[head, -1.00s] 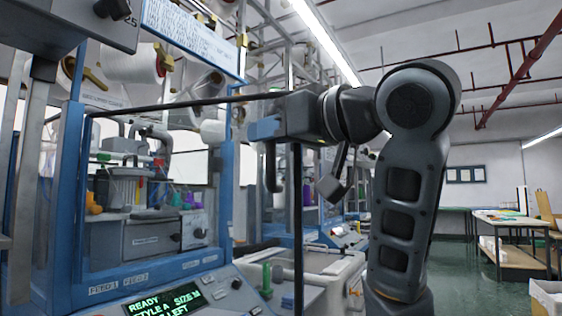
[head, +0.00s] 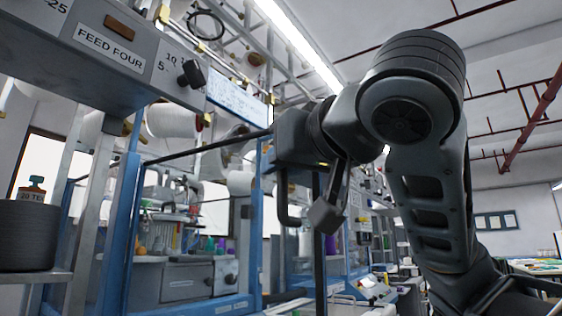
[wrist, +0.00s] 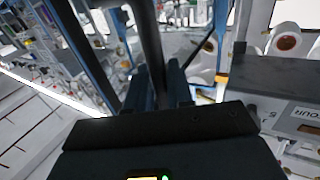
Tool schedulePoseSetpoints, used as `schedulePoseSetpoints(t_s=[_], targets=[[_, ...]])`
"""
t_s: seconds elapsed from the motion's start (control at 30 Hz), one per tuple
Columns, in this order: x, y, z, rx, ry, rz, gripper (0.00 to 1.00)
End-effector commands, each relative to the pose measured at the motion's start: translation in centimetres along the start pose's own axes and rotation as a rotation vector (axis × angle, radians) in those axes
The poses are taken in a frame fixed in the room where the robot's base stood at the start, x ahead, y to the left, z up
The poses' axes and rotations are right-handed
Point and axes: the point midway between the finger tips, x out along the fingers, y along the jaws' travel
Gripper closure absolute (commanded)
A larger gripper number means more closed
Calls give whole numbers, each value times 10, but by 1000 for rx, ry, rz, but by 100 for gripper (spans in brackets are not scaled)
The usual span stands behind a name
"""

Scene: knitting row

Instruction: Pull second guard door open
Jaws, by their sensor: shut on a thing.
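The guard door is a clear panel with a dark frame. Its top rail (head: 205,149) runs from a blue post toward my gripper and stands out from the machine front. A black bar handle (head: 284,205) hangs down below my gripper (head: 268,150) in the head view. In the wrist view, my gripper (wrist: 160,85) is shut on the dark handle bar (wrist: 149,40), which passes up between the fingers. The exact finger contact is partly hidden by the gripper body. I cannot tell from the labels whether this door is the second one.
The knitting machine's blue post (head: 125,220) and the FEED FOUR box (head: 105,45) are on the left. A grey control unit (head: 187,280) sits behind the door. White yarn cones (head: 172,118) hang above. A table (head: 538,270) stands at the far right.

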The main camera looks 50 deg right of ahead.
Motion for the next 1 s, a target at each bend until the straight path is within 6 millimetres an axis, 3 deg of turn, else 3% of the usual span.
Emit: schedulePoseSetpoints(t_s=[0.47, 0.5, 0.63, 1.0], targets=[[0, 0, 7, -10, -13, 6, 100], [0, 0, 7, -9, -12, 6, 74], [0, 0, 5, -7, -9, 6, 62], [-4, 1, 3, -4, -2, 5, 62]])
